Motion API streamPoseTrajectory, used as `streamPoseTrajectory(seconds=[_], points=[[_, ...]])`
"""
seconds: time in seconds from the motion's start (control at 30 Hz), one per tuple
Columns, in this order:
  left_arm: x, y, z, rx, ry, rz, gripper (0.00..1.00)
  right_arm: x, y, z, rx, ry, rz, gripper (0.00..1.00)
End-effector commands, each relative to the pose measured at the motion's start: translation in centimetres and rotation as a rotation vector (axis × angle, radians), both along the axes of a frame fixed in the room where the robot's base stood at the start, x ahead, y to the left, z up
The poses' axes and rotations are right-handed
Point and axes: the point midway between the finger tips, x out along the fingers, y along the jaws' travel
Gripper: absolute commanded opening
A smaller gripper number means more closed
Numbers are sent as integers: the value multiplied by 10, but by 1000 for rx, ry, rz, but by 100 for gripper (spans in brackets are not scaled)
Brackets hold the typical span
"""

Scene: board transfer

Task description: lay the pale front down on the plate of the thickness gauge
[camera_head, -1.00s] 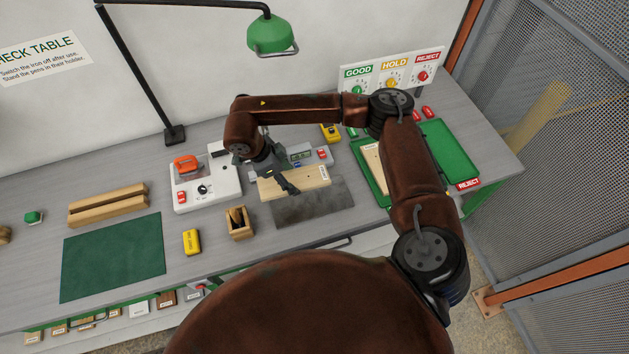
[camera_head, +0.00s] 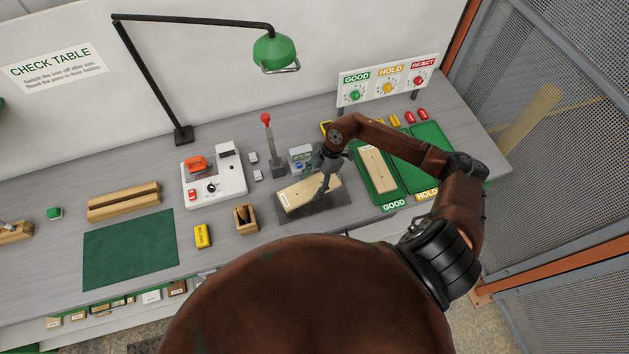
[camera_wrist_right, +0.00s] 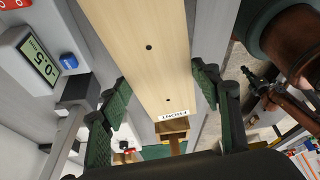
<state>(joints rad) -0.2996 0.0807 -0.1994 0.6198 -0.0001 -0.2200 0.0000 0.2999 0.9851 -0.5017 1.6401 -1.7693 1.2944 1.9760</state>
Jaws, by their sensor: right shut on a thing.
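The pale front (camera_head: 312,194) is a long light-wood board with dark holes; its FRONT label end (camera_wrist_right: 172,114) shows in the right wrist view. My right gripper (camera_head: 328,183) is shut on the board; its green-padded fingers (camera_wrist_right: 163,98) stand on either side of it in the right wrist view. The thickness gauge (camera_head: 300,156) is behind the board; its display (camera_wrist_right: 40,62) and blue button show at upper left in the wrist view. The dark grey plate (camera_head: 340,201) lies under the board. I cannot tell whether they touch. My left gripper is out of view.
A red-knobbed lever (camera_head: 266,120) stands left of the gauge. Left are a white device (camera_head: 228,180), a wooden holder (camera_head: 245,217) and a yellow block (camera_head: 202,236). Right, a green tray (camera_head: 385,197) marked GOOD holds another pale board. The green mat (camera_head: 130,248) is clear.

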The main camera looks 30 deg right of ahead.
Motion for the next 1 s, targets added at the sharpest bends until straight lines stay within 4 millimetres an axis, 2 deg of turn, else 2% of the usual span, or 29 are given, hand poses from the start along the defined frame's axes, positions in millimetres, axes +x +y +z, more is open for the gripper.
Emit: streamPoseTrajectory(seconds=[0.13,0.37,0.8,1.0], points=[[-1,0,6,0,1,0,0,-3,-4,-3,0,1,-140,28],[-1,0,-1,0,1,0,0,-3,-5,-11,0,0,-181,28],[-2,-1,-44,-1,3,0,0,-3,-5,-55,-1,1,-177,28],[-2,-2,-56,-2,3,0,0,-3,-5,-67,-1,2,-177,28]])
